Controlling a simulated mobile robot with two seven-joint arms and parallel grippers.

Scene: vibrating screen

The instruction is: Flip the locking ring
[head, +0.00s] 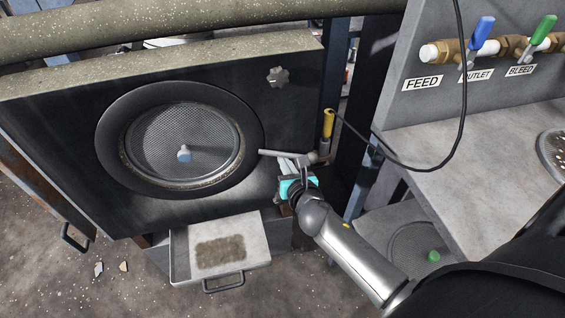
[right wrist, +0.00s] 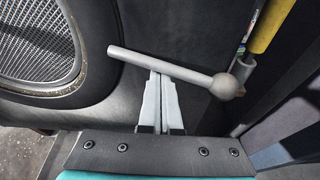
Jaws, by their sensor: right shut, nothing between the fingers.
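A black ring (head: 113,137) surrounds the round mesh screen (head: 205,140) on the dark panel, with a pale blue-grey knob at its middle. The ring's lower right part also shows in the wrist view (right wrist: 90,50). A grey rod handle (head: 269,153) with a ball end lies right of the ring, and it crosses the right wrist view (right wrist: 135,57), tilted slightly. My right gripper (head: 290,164) is shut and empty. Its fingertips (right wrist: 160,76) lie against or just beneath the rod; I cannot tell if they touch. My left gripper is not in view.
A yellow handle (head: 328,123) stands right of the rod. A tray (head: 182,258) with brown grit sticks out below the panel. A bench with blue (head: 482,30) and green (head: 544,28) valve handles is at right. A black cable hangs above my right arm.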

